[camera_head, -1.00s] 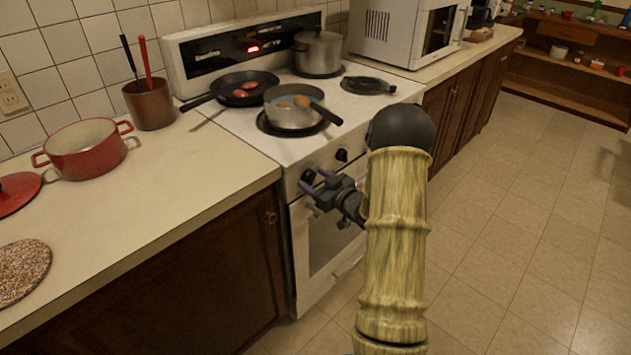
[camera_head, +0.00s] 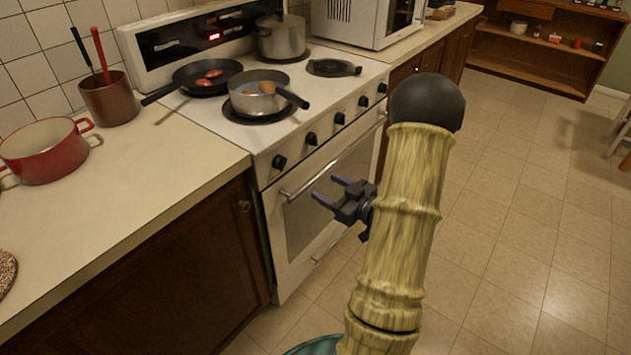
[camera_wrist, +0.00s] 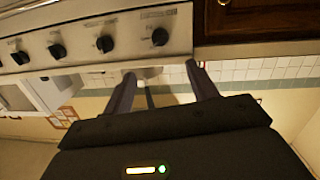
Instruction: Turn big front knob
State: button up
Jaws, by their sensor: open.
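Several black knobs line the front panel of the white stove (camera_head: 262,165). The leftmost knob (camera_head: 279,162) and its neighbour (camera_head: 311,139) are clear in the head view. They look alike in size, so I cannot tell which is the big one. My gripper (camera_head: 328,189) is open and empty, in front of the oven door and below the knob row, apart from the knobs. In the wrist view, which looks upside down, my gripper's fingers (camera_wrist: 160,69) are spread, with the end knob (camera_wrist: 160,36) just beyond them and other knobs (camera_wrist: 105,43) to the left.
The oven door handle (camera_head: 330,165) runs below the knobs, close to my fingers. A saucepan (camera_head: 258,104), a frying pan (camera_head: 208,88) and a pot (camera_head: 281,46) stand on the stove top. A red pot (camera_head: 42,160) sits on the left counter. Floor to the right is free.

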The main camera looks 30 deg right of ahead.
aim_at(285, 164)
jog(key=shift+s+d, duration=0.15)
jog(key=shift+s, duration=0.4)
jog(key=shift+r, duration=0.1)
jog(key=d+n+y+p, duration=0.1)
jog(key=d+f+n+y+p, duration=0.1)
jog(key=p, duration=0.1)
jog(key=w+d+f+n+y+p, duration=0.1)
jog(key=p, duration=0.1)
jog(key=shift+d, duration=0.1)
jog(key=shift+w, duration=0.1)
jog(key=p+x, duration=0.1)
jog(key=x, duration=1.6)
jog(key=shift+w+r+p, duration=0.1)
jog(key=shift+r+p, duration=0.05)
jog(key=shift+p, duration=0.25)
